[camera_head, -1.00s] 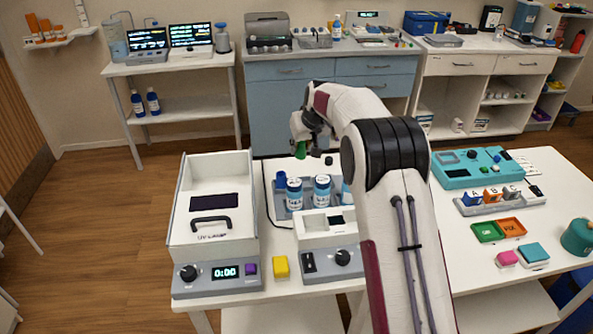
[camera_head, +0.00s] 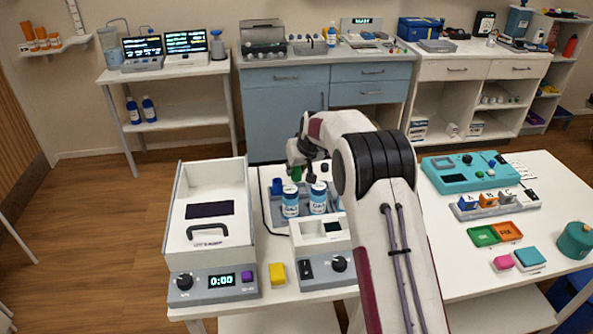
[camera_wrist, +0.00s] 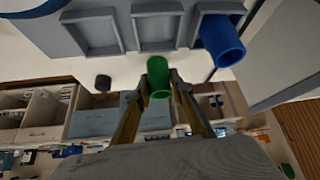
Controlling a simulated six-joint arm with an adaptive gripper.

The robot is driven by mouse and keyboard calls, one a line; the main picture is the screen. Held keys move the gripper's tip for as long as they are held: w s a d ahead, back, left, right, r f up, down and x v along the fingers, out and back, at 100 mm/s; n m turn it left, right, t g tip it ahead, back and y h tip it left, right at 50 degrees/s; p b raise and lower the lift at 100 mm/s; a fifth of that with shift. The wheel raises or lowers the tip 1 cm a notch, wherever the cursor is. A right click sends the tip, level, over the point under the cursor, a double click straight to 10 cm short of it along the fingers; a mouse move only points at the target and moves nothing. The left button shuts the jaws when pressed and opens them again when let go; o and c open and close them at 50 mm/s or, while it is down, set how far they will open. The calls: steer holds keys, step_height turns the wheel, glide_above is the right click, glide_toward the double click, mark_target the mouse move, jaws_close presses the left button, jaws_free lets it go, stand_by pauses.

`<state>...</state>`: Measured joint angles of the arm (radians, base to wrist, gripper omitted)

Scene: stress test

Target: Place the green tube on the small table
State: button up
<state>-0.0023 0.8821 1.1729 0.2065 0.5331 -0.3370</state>
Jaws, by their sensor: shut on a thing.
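My gripper (camera_head: 299,165) is shut on the green tube (camera_head: 297,173), which hangs below the fingers near the far edge of the front table. In the wrist view the green tube (camera_wrist: 158,78) sits between the two fingertips (camera_wrist: 160,92). It is close to a grey rack (camera_wrist: 110,50) with empty square compartments and a blue tube (camera_wrist: 222,42) in one of them. A small white table (camera_head: 170,74) stands at the back left, with two screens on top and two blue bottles on its lower shelf.
On the front table (camera_head: 400,270), white-and-blue jars (camera_head: 290,200) stand in the grey rack. A white open box device (camera_head: 210,225) is left of them, with a yellow block (camera_head: 277,273) nearby. A teal device (camera_head: 464,172) is at right. Wooden floor separates the tables.

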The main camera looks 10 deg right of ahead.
steer(key=shift+f, duration=0.35)
steer(key=shift+f, duration=0.15)
steer(key=o, duration=1)
steer(key=shift+v, duration=6.2)
